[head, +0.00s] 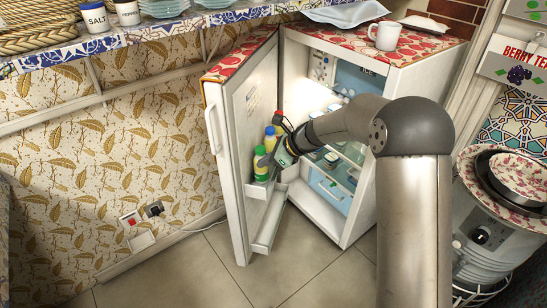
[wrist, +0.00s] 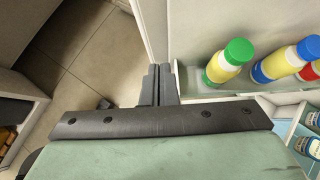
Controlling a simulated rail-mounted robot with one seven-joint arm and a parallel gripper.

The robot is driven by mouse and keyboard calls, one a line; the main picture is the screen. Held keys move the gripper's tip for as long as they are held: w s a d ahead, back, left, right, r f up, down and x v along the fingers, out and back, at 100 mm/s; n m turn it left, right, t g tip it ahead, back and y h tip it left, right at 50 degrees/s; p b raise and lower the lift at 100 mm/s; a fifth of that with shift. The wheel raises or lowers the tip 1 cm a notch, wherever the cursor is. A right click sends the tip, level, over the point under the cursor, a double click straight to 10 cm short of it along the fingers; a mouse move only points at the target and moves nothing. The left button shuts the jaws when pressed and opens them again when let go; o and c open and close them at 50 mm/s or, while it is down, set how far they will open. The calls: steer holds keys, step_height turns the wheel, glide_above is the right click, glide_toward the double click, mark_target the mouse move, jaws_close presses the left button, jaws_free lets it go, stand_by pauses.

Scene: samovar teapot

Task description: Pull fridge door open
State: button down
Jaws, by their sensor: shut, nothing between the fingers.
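The fridge door (head: 222,160) stands wide open, swung out to the left of the fridge body (head: 365,205). Its white handle (head: 212,118) is on the outer face, at the free edge. My gripper (head: 264,160) is on the inner side of the door, by the door shelf bottles. In the wrist view my gripper (wrist: 158,84) has its two fingers together, with nothing between them. The fingers lie close to the white door edge (wrist: 152,28); I cannot tell whether they touch it. The handle is not visible in the wrist view.
A green-capped yellow bottle (wrist: 229,63) stands in the door shelf right beside my fingers, with a blue-capped yellow bottle (wrist: 278,65) beyond. A white mug (head: 386,36) sits on the fridge top. Tiled floor (head: 185,275) is clear in front of the door.

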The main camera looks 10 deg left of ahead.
mark_target(235, 168)
steer(key=a+f, duration=0.1)
steer(key=a, duration=0.1)
steer(key=a+f, duration=0.1)
steer(key=a, duration=0.1)
steer(key=a+f, duration=0.1)
steer(key=a, duration=0.1)
steer(key=shift+w+a+b, duration=0.35)
steer(key=shift+w+a, duration=0.05)
steer(key=shift+a, duration=0.15)
steer(key=shift+r, duration=0.1)
